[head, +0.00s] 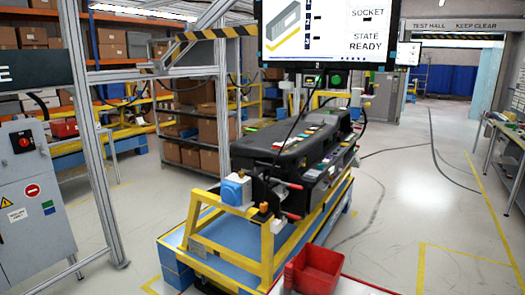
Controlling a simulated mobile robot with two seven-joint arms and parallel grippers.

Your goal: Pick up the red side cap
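A long black dashboard module (285,145) rests on a yellow frame (266,250) over a blue base in the middle of the head view. Small coloured parts lie along its top and right side. Small red pieces (294,186) stick out at its near end, beside a blue-and-white block (236,190). A small upright red piece (288,275) stands at the left side of a red bin (319,268) at the bottom. I cannot tell which red piece is the side cap. Neither of my grippers shows.
A red-edged table corner (352,287) shows under the bin. A screen (326,33) hangs above the module. A grey metal post (88,130) and a control cabinet (30,185) stand at left. A workbench (507,150) is at right. The floor (425,205) between is clear.

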